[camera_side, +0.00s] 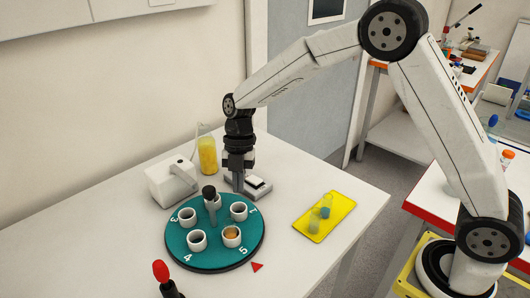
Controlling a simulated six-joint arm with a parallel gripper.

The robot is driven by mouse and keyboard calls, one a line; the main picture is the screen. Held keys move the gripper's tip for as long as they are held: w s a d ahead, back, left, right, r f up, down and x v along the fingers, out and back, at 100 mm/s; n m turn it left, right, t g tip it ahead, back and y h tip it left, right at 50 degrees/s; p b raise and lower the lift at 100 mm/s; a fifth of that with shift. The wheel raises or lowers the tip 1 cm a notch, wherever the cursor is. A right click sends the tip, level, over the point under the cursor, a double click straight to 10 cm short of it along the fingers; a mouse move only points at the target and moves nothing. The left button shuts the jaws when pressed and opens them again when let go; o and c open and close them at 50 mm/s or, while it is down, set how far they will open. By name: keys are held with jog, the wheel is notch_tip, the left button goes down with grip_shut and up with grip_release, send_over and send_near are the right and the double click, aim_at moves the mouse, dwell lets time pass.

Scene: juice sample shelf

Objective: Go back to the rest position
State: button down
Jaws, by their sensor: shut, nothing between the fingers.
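My gripper (238,184) points straight down behind the teal round carousel (186,245), near its far edge. Its fingers are shut and hold nothing. They are above or beside a small flat pale device (258,186); I cannot tell whether they touch it. The carousel carries several white cups; one cup (231,236) near the number 5 has orange contents. A dark-topped post (210,200) stands at the carousel's middle and hides part of what is behind it.
A white boxy machine (172,183) stands left of my gripper, with a bottle of yellow juice (207,155) behind. A yellow tray (336,225) with small clear containers lies right. A red-knobbed lever (162,272) stands in front. The white table (300,187) is clear between carousel and tray.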

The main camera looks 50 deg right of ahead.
jog(key=shift+v, duration=1)
jog(key=s+d+m+t+h, duration=0.1)
jog(key=s+d+m, duration=0.2)
jog(key=s+m, duration=0.2)
jog(key=s+d+f+m+t+h, duration=0.1)
jog(key=s+m, duration=0.4)
jog(key=m, duration=0.6)
jog(key=s+d+f+m+t, duration=0.1)
jog(key=s+d+m+t, duration=0.1)
jog(key=s+d+m, duration=0.3)
jog(key=shift+s+d+m+t+h, duration=0.2)
jog(key=shift+s+m, duration=0.05)
jog(key=shift+m, duration=0.5)
jog(key=shift+s+d+m+t+h, duration=0.2)
jog(key=shift+s+m, duration=0.05)
jog(key=shift+m, duration=0.5)
jog(key=shift+s+d+f+m, duration=0.2)
jog(key=shift+s+m, duration=0.5)
jog(key=shift+m, duration=0.2)
